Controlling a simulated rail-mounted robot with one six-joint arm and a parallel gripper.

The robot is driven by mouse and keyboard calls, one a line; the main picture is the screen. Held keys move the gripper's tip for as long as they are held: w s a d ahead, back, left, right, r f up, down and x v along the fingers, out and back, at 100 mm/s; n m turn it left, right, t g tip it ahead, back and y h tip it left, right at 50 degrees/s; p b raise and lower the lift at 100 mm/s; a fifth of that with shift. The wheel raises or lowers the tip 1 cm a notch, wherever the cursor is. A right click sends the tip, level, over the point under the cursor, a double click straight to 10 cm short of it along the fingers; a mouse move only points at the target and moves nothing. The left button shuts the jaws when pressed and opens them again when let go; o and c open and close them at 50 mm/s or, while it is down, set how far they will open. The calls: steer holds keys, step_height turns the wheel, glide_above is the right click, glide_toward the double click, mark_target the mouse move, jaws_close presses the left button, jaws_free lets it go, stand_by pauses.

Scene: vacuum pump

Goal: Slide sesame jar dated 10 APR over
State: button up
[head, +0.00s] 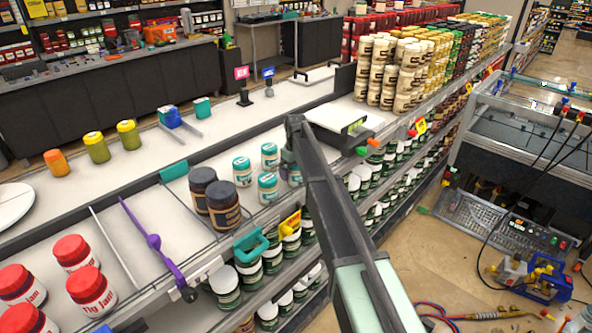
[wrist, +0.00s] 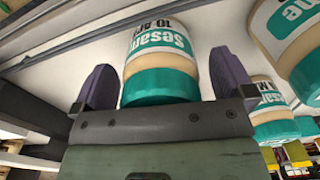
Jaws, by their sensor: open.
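A sesame jar (wrist: 160,55) with a teal lid shows upside down in the wrist view, its label reading "Sesame" and "10 AP", the rest cut off. It stands between the two spread fingers of my gripper (wrist: 162,82), lid towards the palm. I cannot tell if either finger touches it. In the head view several teal-lidded jars (head: 241,171) stand on the shelf, and my gripper (head: 288,162) is at their right side, partly hiding one. Date labels are too small to read there.
More sesame jars (wrist: 292,40) stand close on the right in the wrist view. In the head view, two dark-lidded jars (head: 222,205) stand left of the sesame group, and a purple divider (head: 150,240) lies further left. Cream jars (head: 385,75) are stacked behind right.

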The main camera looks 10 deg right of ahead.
step_height(320, 180, up, 11)
steer(key=p, duration=1)
steer(key=shift+f, duration=0.3)
steer(key=s+f+m+b, duration=0.2)
steer(key=s, duration=1.1)
steer(key=s+f+m+b, duration=0.2)
steer(key=s+f+b, duration=0.1)
steer(key=s, duration=1)
steer(key=s+f+m+b, duration=0.1)
steer(key=s+f+b, duration=0.2)
steer(key=s, duration=1)
steer(key=shift+s+d+f+m, duration=0.15)
steer(key=shift+s+d+m, duration=0.05)
steer(key=shift+s+m, duration=0.2)
